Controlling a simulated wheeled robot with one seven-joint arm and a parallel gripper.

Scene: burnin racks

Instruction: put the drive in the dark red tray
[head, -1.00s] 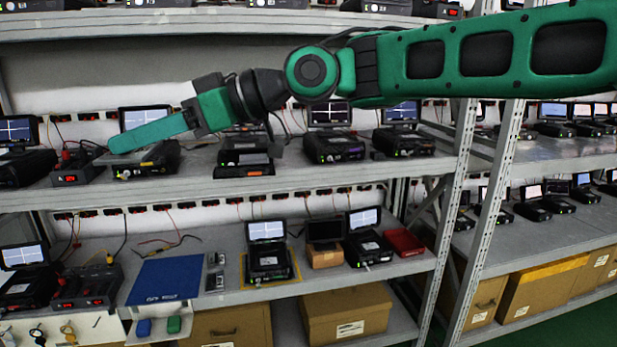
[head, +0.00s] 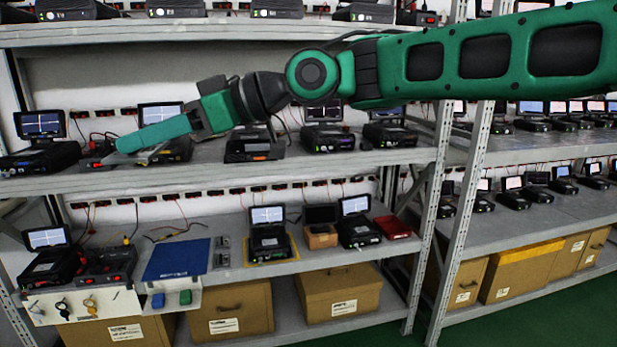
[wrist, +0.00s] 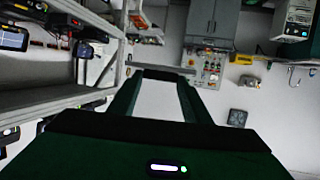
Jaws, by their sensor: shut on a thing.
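The dark red tray (head: 397,227) lies at the right end of the lower shelf, beside a black device with a lit screen. My gripper (head: 120,146) reaches left in front of the upper shelf, far to the left of the tray and above it. In the wrist view, its two dark fingers run forward to a thin dark thing (wrist: 165,75) spanning their tips. The gripper is shut on this thing, which I take to be the drive. In the head view, the held drive cannot be made out beside the green finger.
The upper shelf (head: 375,158) holds several devices with screens behind my arm. The lower shelf holds a blue mat (head: 177,259), small grey items (head: 222,252) and more devices. Cardboard boxes (head: 340,294) stand below. A metal upright (head: 432,222) stands right of the tray. Green floor shows at lower right.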

